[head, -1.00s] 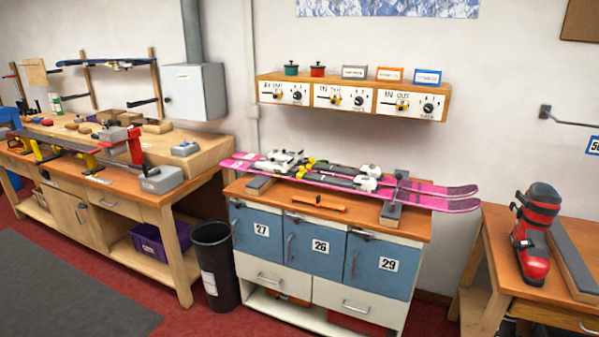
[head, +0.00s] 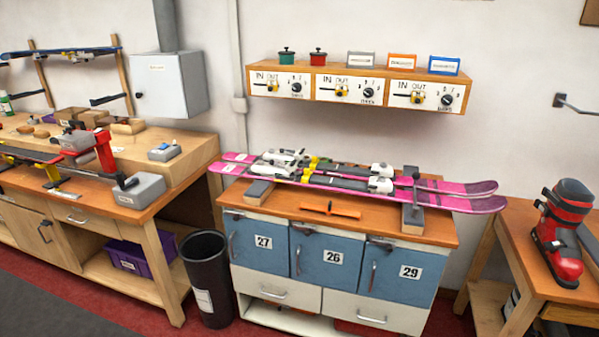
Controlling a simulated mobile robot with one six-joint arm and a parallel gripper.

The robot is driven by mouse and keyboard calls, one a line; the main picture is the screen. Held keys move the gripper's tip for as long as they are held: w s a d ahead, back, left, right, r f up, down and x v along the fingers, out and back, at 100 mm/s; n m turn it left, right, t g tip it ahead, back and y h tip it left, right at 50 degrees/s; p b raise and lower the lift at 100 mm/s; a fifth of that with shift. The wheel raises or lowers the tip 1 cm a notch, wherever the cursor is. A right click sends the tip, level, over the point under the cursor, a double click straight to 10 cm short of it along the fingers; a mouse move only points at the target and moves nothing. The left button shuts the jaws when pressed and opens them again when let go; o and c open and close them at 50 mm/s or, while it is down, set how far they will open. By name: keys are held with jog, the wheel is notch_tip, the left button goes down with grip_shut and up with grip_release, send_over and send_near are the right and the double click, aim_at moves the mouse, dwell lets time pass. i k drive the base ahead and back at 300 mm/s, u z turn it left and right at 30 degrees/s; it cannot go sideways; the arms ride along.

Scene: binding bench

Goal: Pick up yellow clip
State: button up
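Several small yellow pieces show in the head view, and I cannot tell for sure which is the yellow clip. Yellow pieces sit on the IN/OUT sliders of the left panel (head: 270,86), the middle panel (head: 341,92) and the right panel (head: 417,98) of the wall shelf. A yellow part (head: 313,162) shows among the bindings on the pink skis (head: 460,199). A yellow support (head: 52,174) stands on the left bench. My gripper is not in view.
The cabinet top (head: 282,208) carries the skis and an orange bar (head: 330,210). A black bin (head: 208,282) stands left of the cabinet. A red boot (head: 563,235) stands on the right table. Coloured boxes and small pots line the wall shelf (head: 368,67).

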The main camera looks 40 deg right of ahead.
aim_at(307, 174)
jog(key=u, duration=0.1)
jog(key=i, duration=0.95)
jog(key=u, duration=0.4)
